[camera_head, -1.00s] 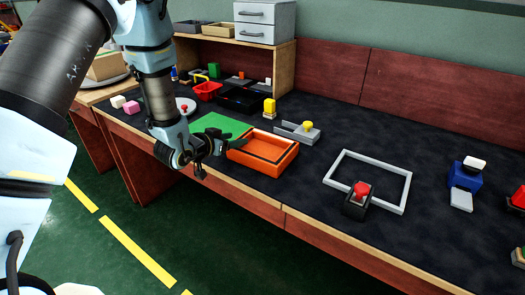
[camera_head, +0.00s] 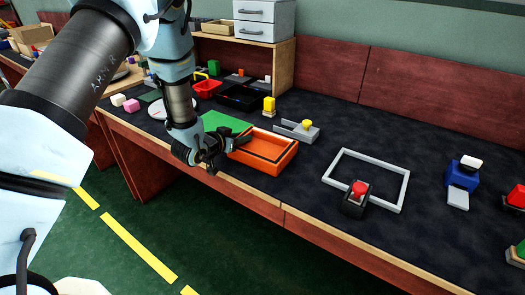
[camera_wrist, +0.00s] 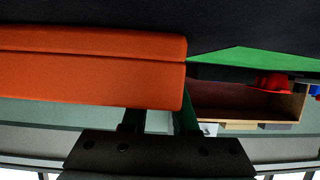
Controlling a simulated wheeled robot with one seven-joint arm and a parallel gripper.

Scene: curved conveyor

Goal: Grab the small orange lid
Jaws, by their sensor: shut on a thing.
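The small orange lid (camera_head: 283,161) looks like a shallow open tray with a raised rim and a dark line inside it. It lies on the dark bench top, near the front edge. My gripper (camera_head: 241,140) is at its left corner, shut on the rim. In the wrist view the orange lid (camera_wrist: 90,80) fills the upper left, right in front of my gripper (camera_wrist: 158,117). The fingertips are partly hidden by the orange wall there.
A green sheet (camera_head: 222,122) lies behind my gripper. A grey holder with a yellow block (camera_head: 306,126) stands behind the lid. A grey frame (camera_head: 385,160) and a red button (camera_head: 359,189) lie to the right. The bench between is clear.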

